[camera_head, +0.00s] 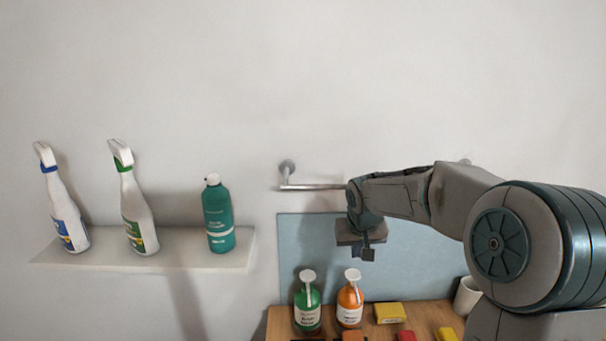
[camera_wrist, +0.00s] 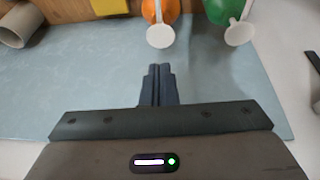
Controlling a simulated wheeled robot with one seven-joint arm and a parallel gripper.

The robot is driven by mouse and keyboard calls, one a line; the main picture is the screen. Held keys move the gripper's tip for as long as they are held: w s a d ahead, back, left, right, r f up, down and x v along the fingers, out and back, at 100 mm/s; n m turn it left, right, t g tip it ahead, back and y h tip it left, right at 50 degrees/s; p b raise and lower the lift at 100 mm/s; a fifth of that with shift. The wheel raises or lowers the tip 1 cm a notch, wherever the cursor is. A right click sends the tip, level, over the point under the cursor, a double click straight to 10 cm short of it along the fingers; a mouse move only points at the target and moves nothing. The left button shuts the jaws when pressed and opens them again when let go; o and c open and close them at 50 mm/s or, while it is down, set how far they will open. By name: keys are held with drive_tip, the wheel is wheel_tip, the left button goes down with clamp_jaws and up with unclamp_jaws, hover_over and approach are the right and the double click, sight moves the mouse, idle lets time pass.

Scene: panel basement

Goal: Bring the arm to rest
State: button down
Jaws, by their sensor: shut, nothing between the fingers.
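My gripper (camera_head: 367,254) hangs from my arm, pointing down, in front of the pale blue wall panel (camera_head: 300,240) in the head view. It is above the wooden surface and its bottles, touching none of them. In the wrist view my gripper (camera_wrist: 158,70) has its two dark fingers together, with nothing between them. My arm reaches in from the right of the head view, with its elbow large in the foreground.
A green pump bottle (camera_head: 307,305) and an orange one (camera_head: 350,303) stand on the wooden surface (camera_head: 281,322), near a yellow block (camera_head: 390,312) and a pale cup (camera_head: 467,296). A metal rail (camera_head: 310,187) is behind my arm. Left, a shelf (camera_head: 190,262) holds three bottles.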

drive_tip(key=s+f+b, duration=0.2)
drive_tip(key=s, duration=1.3)
drive_tip(key=s+f+b, duration=0.2)
drive_tip(key=s+b, duration=0.1)
drive_tip(key=s, duration=1.2)
drive_tip(key=shift+s+d+g+b, duration=0.15)
drive_tip(key=shift+g+b, duration=0.15)
